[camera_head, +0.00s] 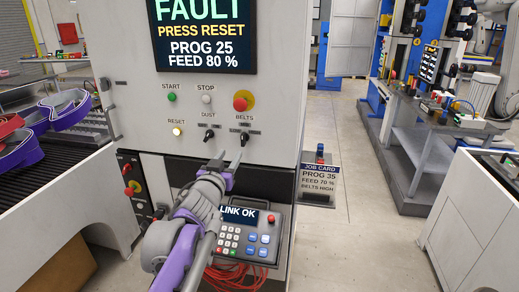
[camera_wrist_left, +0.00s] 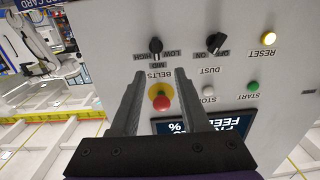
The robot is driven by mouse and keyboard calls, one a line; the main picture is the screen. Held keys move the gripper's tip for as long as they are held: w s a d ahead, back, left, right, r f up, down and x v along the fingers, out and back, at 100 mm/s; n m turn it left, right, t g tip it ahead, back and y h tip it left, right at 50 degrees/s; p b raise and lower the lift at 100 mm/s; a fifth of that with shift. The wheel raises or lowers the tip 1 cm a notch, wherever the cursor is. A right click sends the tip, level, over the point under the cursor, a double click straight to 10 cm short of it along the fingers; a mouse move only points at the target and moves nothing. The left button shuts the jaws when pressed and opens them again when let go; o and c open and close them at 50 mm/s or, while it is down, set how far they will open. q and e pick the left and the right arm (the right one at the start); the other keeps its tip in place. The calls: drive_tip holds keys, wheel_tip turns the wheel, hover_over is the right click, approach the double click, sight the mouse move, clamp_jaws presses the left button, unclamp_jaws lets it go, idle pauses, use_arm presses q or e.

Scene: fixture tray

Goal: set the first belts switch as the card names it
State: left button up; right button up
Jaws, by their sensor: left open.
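The belts switch (camera_head: 244,137), a small black knob, is on the grey panel under the label BELTS. In the left wrist view, upside down, the knob (camera_wrist_left: 155,45) sits by LOW, MID and HIGH marks; I cannot tell its setting. The job card (camera_head: 319,180) reads PROG 35, FEED 70 %, BELTS HIGH. My left gripper (camera_head: 226,160) is open and empty, below the knob in the head view. In the left wrist view its fingers (camera_wrist_left: 156,75) are apart, with the knob beyond their tips. My right gripper is not in view.
The dust switch (camera_head: 209,135) is left of the belts switch. A red emergency button (camera_head: 241,101) is above. The reset lamp (camera_head: 178,132) glows yellow. The screen (camera_head: 203,35) reads FAULT, PRESS RESET. A keypad pendant (camera_head: 245,236) reading LINK OK is below.

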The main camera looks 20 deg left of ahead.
sight(242, 138)
use_arm(q)
drive_tip(key=x, duration=0.3)
drive_tip(key=p+x, duration=0.1)
drive_tip(key=x, duration=0.3)
drive_tip(key=p+x, duration=0.1)
drive_tip(key=x, duration=0.3)
drive_tip(key=shift+w+d+r, duration=0.15)
drive_tip(key=shift+w+d, duration=0.05)
drive_tip(key=shift+d, duration=0.1)
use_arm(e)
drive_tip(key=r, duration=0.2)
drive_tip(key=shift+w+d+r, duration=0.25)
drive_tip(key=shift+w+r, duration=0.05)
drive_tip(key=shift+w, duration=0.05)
use_arm(q)
clamp_jaws()
